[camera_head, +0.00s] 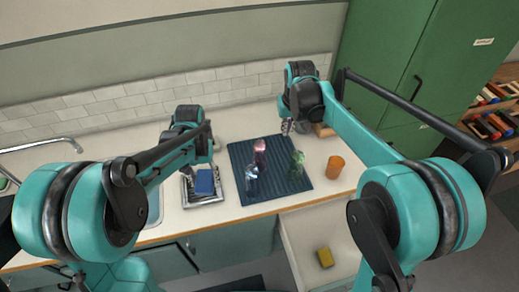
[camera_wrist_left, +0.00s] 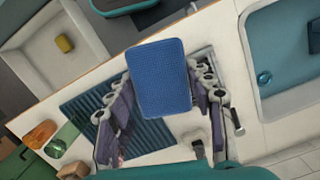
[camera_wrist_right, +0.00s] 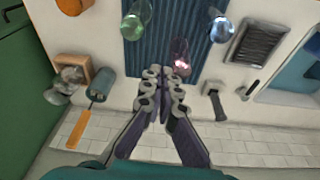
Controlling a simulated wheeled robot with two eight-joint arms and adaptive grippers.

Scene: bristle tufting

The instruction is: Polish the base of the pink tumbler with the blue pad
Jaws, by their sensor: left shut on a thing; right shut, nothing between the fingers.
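The pink tumbler (camera_head: 260,153) stands on the dark blue ribbed mat (camera_head: 282,196), at its back part. It also shows in the right wrist view (camera_wrist_right: 180,55), just beyond the fingertips. My left gripper (camera_wrist_left: 162,92) is shut on the blue pad (camera_wrist_left: 161,75), one finger at each side. In the head view the pad (camera_head: 205,183) is above the metal tray, left of the mat. My right gripper (camera_wrist_right: 164,76) is shut and empty. In the head view it (camera_head: 287,127) is behind the mat, right of the pink tumbler. I cannot tell which end of the tumbler is up.
A clear bluish tumbler (camera_head: 251,181) and a green tumbler (camera_head: 298,165) stand on the mat near the pink one. An orange cup (camera_head: 335,167) is right of the mat. A metal tray (camera_head: 212,200) lies left. An open drawer holds a yellow sponge (camera_head: 325,257).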

